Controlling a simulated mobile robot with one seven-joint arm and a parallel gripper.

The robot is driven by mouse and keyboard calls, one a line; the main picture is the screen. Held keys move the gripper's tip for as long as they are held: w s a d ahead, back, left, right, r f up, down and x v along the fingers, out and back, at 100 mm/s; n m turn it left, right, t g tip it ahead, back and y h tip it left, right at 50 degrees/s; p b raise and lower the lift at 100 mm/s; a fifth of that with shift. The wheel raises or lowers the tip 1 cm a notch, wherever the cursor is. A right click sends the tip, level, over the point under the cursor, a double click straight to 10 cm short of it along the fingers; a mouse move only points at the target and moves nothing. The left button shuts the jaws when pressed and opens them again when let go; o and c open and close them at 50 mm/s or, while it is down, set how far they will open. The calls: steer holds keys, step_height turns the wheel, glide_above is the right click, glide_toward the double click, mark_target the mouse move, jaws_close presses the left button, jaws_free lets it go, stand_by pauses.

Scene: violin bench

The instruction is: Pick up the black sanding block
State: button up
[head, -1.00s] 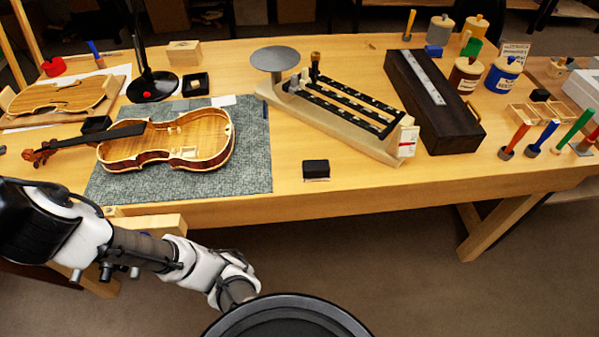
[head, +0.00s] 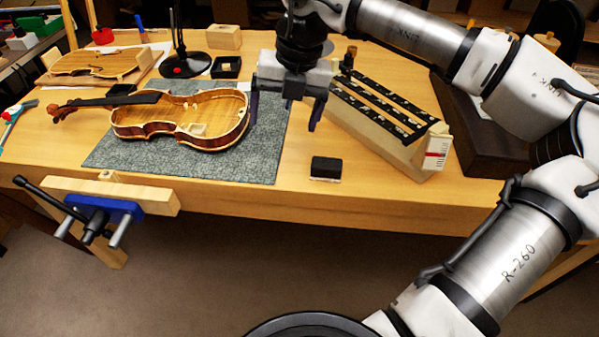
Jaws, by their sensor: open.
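The black sanding block (head: 326,167) lies on the bench near its front edge, right of the grey mat. It is a small dark block with a pale strip along its bottom front. My gripper (head: 283,118) hangs above the bench, up and to the left of the block in the picture. Its two fingers point down and are spread apart with nothing between them. The gripper is apart from the block, and the block is in full view.
An open violin body (head: 182,133) lies on the grey mat (head: 232,168), close left of my gripper. A wooden rack with black strips (head: 398,148) stands right of the block. A blue vise (head: 104,207) juts from the bench front. Bench around the block is clear.

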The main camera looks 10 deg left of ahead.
steer(key=w+d+f+m+h, duration=0.1)
steer(key=w+d+m+h, duration=0.15)
steer(key=d, duration=0.55)
glide_above(327, 162)
steer(key=f, duration=0.7)
steer(key=shift+s, duration=0.35)
steer(key=shift+w+f+p, duration=0.15)
steer(key=shift+f+p, duration=0.2)
steer(key=shift+f, duration=1.2)
steer(key=shift+w+f+p, duration=0.15)
steer(key=shift+f+p, duration=0.2)
steer(key=shift+f, duration=1.15)
steer(key=c, duration=1.1)
